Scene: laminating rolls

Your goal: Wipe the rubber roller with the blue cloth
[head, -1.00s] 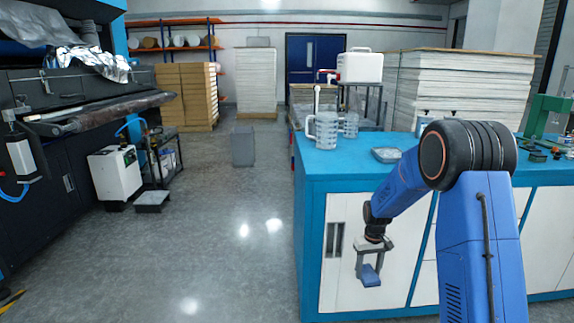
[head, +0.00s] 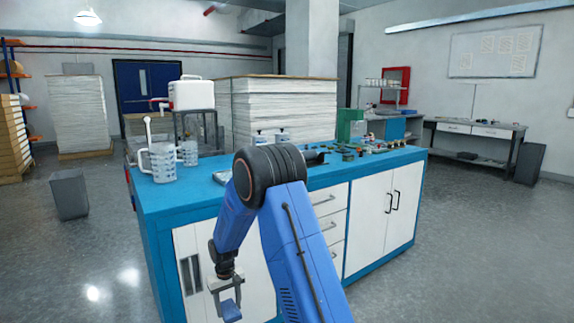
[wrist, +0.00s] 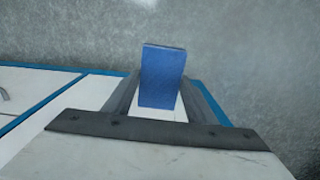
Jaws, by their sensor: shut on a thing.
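My gripper (head: 226,286) hangs low in front of the blue-topped bench (head: 195,201), pointing down. It is shut on the blue cloth (head: 231,311), a small folded pad that sticks out below the fingers. In the wrist view the cloth (wrist: 162,75) sits between the two grey fingers, with bare floor beyond it. The cloth looks clear of the floor and of the bench. No rubber roller shows in either current view.
A grey bin (head: 69,194) stands on the floor at left. A side table (head: 470,130) is at the right wall. Open floor lies left and right of the bench.

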